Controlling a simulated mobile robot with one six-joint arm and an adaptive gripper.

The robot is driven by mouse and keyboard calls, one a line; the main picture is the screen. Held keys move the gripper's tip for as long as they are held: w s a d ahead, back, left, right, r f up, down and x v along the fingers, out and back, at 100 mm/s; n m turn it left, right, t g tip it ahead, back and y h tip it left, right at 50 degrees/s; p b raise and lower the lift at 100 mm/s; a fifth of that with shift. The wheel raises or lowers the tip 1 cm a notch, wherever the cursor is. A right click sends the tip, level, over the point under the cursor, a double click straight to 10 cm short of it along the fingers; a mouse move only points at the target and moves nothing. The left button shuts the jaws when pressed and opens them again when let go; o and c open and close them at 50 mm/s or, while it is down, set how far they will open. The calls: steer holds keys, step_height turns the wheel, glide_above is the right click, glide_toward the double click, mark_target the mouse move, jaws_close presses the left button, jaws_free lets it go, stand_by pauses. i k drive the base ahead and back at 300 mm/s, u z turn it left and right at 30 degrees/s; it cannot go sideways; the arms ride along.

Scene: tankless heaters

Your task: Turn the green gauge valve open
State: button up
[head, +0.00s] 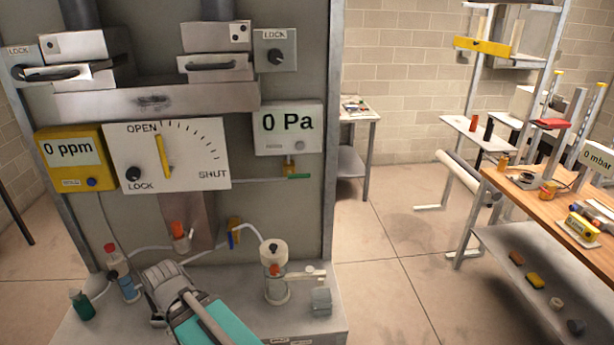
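The green gauge valve (299,176) is a small green lever lying roughly level. It sits at the right end of a thin pipe, just below the white gauge (288,128) reading 0 Pa. My gripper (160,288) is low in front of the panel, to the left of and well below the valve, apart from it. Its grey fingers are seen from behind and partly overlap each other, so I cannot tell whether they are open or shut. Nothing held in it is visible.
A white dial plate (190,155) with a yellow pointer and a yellow 0 ppm meter (72,158) are left of the valve. Below stand a clear cylinder (275,272), an orange-capped fitting (180,237) and hoses. A wooden workbench (545,205) is at right; floor between is clear.

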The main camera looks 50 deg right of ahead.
mark_target(299, 176)
steer(key=z, duration=0.05)
steer(key=k, duration=1.35)
steer(key=z, duration=1.25)
steer(key=i, duration=1)
